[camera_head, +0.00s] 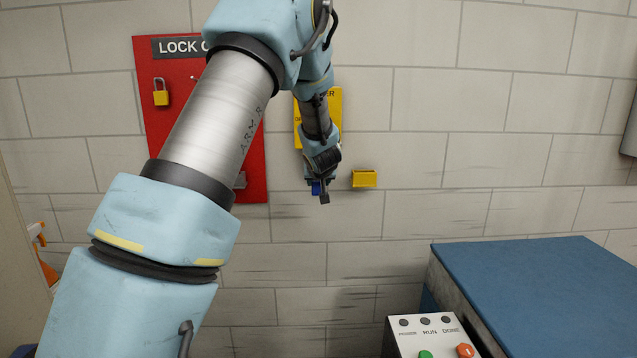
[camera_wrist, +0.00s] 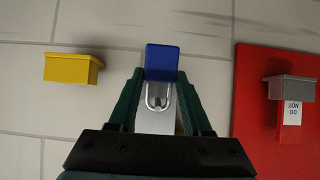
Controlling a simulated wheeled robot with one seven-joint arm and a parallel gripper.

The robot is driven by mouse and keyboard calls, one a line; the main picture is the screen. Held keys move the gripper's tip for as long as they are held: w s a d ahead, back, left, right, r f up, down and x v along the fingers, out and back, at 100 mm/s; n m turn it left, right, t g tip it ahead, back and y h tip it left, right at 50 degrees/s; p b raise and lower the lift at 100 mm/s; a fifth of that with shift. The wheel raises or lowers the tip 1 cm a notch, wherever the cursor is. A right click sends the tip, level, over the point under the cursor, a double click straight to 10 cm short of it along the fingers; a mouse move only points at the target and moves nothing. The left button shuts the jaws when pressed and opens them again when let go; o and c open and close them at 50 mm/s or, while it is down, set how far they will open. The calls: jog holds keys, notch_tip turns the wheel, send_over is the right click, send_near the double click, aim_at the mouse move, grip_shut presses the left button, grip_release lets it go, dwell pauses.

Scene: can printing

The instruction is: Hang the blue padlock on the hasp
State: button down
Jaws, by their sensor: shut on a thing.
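My gripper (camera_head: 322,194) is in front of the wall, below a yellow panel (camera_head: 335,105) that my arm partly covers. It is shut on the blue padlock (camera_head: 316,188), which shows as a small blue patch. In the wrist view the padlock's blue body (camera_wrist: 162,63) sits between the two dark green fingertips. Its silver shackle points down the picture, toward the gripper's palm. A pale grey plate (camera_wrist: 155,122), possibly the hasp, shows between the fingers behind the shackle. I cannot tell whether the shackle passes through it.
A red lockout board (camera_head: 165,110) with a yellow padlock (camera_head: 161,92) hangs at left, partly behind my arm. A grey box (camera_wrist: 290,88) with a tag is on it. A yellow box (camera_head: 364,179) juts from the wall just right of my gripper. A blue-topped bench (camera_head: 550,285) stands lower right.

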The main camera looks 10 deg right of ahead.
jog(key=shift+c, duration=1.3)
grip_release()
jog(key=shift+s, duration=0.1)
jog(key=v, duration=1)
jog(key=s+a+f+g+y, duration=0.1)
jog(key=s+a+f+g, duration=0.3)
jog(key=s+a, duration=0.8)
jog(key=s+a+f+g, duration=0.5)
jog(key=s+a+f, duration=0.1)
jog(key=s+a, duration=0.7)
jog(key=shift+s+a+n+y, duration=0.2)
jog(key=shift+s+n+y, duration=0.05)
jog(key=shift+n+y, duration=0.15)
